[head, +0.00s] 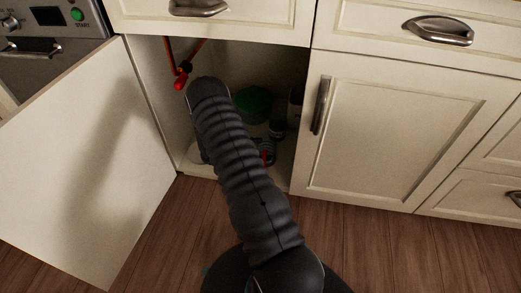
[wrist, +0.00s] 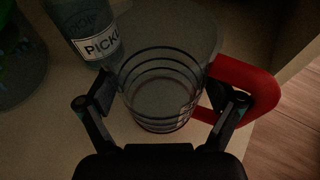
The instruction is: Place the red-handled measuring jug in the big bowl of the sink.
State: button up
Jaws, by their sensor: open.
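The measuring jug (wrist: 160,85) is clear with dark rings and a red handle (wrist: 262,90). In the wrist view it stands on the cabinet floor. My gripper (wrist: 165,97) is open, with one finger at the left of the jug and the other at the right, between the jug's wall and the handle. I cannot tell whether the fingers touch the glass. The sink is not in view.
A jar labelled "PICKL" (wrist: 88,30) stands close behind the jug at left. A green-lidded container (head: 252,103) is deeper in the cabinet. The open cabinet door (head: 85,165) is at left; a closed door (head: 390,135) is at right. Red-handled pipework (head: 181,80) hangs at the upper left.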

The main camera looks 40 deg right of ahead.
jog(key=c, duration=1)
jog(key=shift+c, duration=0.2)
jog(key=shift+r, duration=0.4)
